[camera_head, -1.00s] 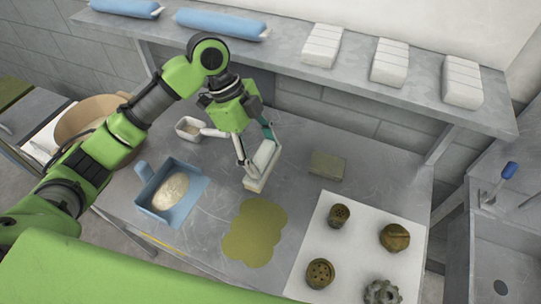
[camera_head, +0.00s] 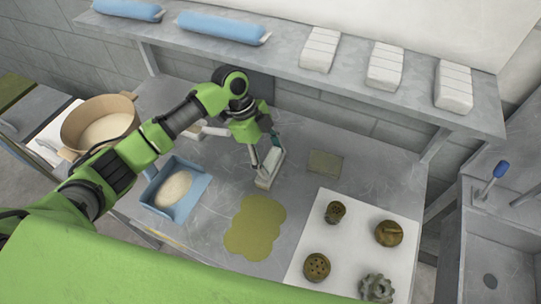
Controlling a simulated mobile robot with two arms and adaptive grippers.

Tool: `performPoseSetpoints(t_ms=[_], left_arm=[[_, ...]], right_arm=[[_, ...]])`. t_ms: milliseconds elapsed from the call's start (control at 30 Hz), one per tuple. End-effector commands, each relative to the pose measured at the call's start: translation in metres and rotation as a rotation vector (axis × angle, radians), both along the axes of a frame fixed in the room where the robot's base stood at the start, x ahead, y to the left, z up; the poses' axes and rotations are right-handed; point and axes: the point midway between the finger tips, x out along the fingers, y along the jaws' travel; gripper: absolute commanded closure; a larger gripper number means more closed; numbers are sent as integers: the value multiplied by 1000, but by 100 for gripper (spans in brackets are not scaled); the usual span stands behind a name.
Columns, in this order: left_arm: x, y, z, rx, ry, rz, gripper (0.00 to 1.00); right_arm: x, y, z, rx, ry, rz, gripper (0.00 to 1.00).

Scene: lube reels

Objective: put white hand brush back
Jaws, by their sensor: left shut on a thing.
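My right gripper is not in view.
A blue dustpan-like tray (camera_head: 196,207) with a pale heap stands left of the brush. A white mat (camera_head: 355,235) with several brown metal parts lies at right. A shelf (camera_head: 290,76) with blue rolls and white packs runs behind. A tan tub (camera_head: 72,128) stands far left.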

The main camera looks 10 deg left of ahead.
Motion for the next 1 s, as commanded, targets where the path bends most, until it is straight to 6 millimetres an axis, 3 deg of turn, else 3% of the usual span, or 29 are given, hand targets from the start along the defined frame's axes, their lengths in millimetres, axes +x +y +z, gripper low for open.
performPoseSetpoints(t_ms=[133,167,200,633,1000], left_arm=[[0,0,-4,0,0,1,55],[0,0,-3,0,0,1,30],[0,0,-3,0,0,1,21],[1,2,4,-1,-3,1,21],[6,24,56,0,-2,2,21]], right_arm=[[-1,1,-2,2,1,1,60],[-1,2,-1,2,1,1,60],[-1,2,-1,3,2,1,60],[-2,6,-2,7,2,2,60],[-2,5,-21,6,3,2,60]])
